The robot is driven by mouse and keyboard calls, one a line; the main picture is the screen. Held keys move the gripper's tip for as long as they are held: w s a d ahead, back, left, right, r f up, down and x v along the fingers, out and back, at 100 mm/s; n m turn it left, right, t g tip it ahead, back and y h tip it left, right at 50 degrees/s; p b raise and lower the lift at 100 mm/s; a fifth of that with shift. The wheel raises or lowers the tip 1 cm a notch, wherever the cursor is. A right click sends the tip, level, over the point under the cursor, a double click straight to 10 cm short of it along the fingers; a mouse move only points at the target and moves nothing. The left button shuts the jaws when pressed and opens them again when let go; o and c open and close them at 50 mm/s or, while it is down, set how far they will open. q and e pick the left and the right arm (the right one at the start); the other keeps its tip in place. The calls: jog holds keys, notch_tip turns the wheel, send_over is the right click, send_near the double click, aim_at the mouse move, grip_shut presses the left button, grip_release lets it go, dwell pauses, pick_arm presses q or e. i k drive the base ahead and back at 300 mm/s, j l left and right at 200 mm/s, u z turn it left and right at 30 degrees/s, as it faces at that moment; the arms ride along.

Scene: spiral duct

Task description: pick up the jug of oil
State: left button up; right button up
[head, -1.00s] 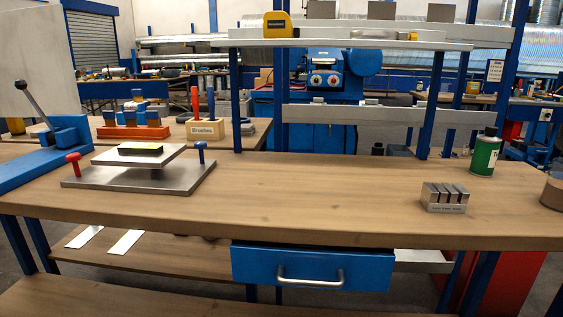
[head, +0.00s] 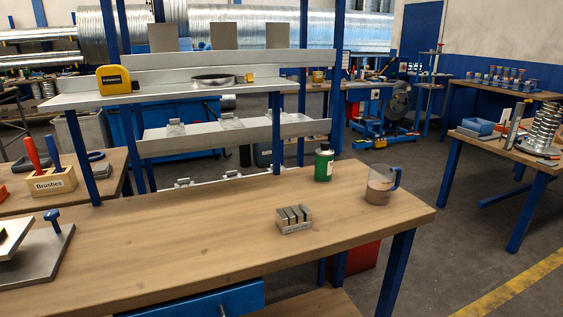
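A clear jug (head: 381,186) with a blue-grey handle and brownish content stands upright near the right end of the wooden workbench (head: 180,240). It looks like the jug of oil. Its handle is on its right side. A green bottle (head: 323,163) with a dark cap stands to its left and a little behind. Neither of my grippers shows in the head view.
A slotted metal block (head: 293,220) sits on the bench left of the jug. A metal shelf (head: 160,92) with a yellow tape measure (head: 116,79) rises behind the bench. The bench front is mostly clear. Open floor (head: 450,240) lies to the right.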

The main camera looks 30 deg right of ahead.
aim_at(379, 188)
jog(key=z, duration=1.65)
